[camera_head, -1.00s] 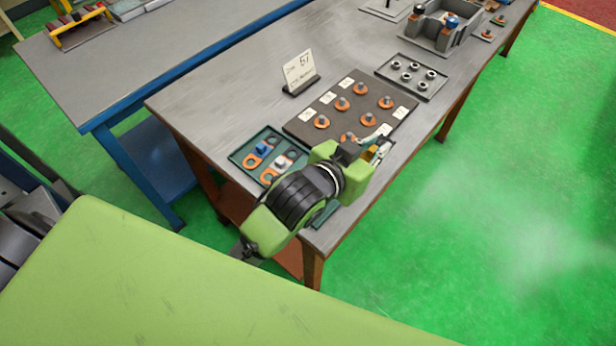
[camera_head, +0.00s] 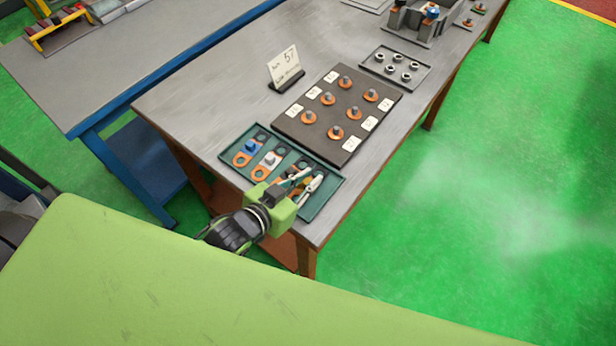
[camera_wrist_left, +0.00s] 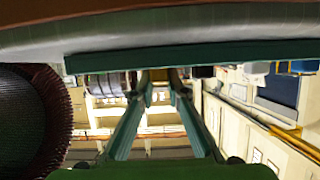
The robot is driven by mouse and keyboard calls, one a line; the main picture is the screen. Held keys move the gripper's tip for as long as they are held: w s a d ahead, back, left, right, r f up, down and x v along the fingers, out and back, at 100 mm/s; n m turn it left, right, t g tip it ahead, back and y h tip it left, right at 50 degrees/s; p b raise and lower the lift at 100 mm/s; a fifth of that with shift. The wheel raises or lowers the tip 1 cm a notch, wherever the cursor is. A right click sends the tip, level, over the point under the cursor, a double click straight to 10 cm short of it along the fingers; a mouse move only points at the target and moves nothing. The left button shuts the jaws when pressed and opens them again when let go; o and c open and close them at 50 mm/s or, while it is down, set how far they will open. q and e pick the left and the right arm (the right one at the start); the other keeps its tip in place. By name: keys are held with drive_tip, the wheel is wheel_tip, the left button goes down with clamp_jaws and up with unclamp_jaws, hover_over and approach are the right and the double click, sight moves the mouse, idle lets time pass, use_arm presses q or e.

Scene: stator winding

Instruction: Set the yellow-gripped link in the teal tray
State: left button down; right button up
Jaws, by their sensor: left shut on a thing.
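The teal tray (camera_head: 322,207) lies at the near end of the grey workbench. It holds a blue-gripped orange link (camera_head: 246,153) and a white-gripped orange link (camera_head: 268,163), with dark ring shapes beside them. My left gripper (camera_head: 304,182) is over the right part of the tray, shut on a link whose yellow grip is mostly hidden between the fingers. In the left wrist view the fingers (camera_wrist_left: 160,92) close together on a small brownish piece at the tips, just below a teal edge (camera_wrist_left: 190,54). I cannot tell whether the link touches the tray.
A grey fixture (camera_head: 415,20) stands at the far end.

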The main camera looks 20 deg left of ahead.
drive_tip(key=shift+d, duration=0.25)
use_arm(q)
drive_tip(key=c, duration=2)
unclamp_jaws()
drive_tip(key=b+v, duration=0.1)
drive_tip(key=v, duration=0.9)
drive_tip(key=shift+s, duration=0.1)
drive_tip(key=shift+b+v, duration=0.3)
drive_tip(key=shift+v, duration=0.6)
use_arm(e)
drive_tip(key=shift+w+a+f, duration=0.1)
drive_tip(key=shift+a+f, duration=0.05)
drive_tip(key=shift+f, duration=0.65)
